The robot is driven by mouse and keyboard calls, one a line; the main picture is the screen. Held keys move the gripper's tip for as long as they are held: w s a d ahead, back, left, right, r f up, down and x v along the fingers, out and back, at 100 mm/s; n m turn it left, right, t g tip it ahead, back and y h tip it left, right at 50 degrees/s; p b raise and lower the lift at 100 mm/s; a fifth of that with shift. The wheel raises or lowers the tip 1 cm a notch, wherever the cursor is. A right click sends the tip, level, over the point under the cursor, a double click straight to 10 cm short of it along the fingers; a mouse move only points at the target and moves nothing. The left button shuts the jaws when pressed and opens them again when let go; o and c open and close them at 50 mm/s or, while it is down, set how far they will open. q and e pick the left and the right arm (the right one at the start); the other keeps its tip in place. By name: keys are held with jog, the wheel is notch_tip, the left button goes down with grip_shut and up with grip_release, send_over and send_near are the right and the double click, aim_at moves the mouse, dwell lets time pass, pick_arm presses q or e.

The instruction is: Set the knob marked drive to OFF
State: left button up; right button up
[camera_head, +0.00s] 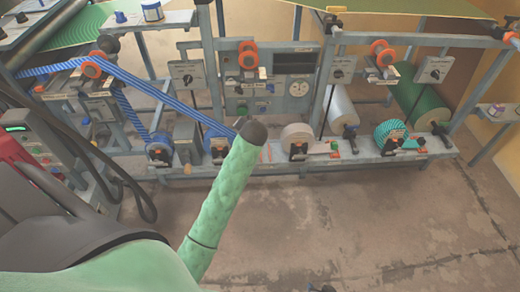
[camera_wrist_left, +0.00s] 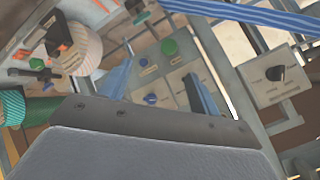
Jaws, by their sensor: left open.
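No label reads clearly enough to pick out the drive knob. Candidates in the head view are the left knob box (camera_head: 187,75), the middle knob box (camera_head: 342,70) and the right knob box (camera_head: 433,70). The left wrist view shows a black knob on a grey box (camera_wrist_left: 275,80) at right and a blue knob (camera_wrist_left: 150,98) on the panel between my fingers. My left gripper (camera_wrist_left: 158,88) is open, its two blue fingers apart with nothing seen between them. A small dark tip, perhaps my right gripper (camera_head: 325,288), shows at the bottom edge of the head view; its jaws cannot be made out.
The central control panel (camera_head: 258,85) has a gauge, dark displays and small knobs. A blue web (camera_head: 150,88) runs over rollers at left. A white roll (camera_head: 296,133) and a teal striped roll (camera_head: 390,134) sit on the lower rail. The floor (camera_head: 350,220) in front is clear.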

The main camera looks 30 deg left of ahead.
pick_arm(q)
jog(key=s+d+n+g+h, duration=0.1)
jog(key=s+d+h, duration=0.2)
jog(key=s+d, duration=0.3)
jog(key=shift+s+d, duration=0.25)
jog(key=shift+d, duration=1)
pick_arm(e)
jog(key=shift+d+r, duration=0.15)
jog(key=shift+r, duration=0.1)
pick_arm(q)
jog(key=shift+f, duration=0.15)
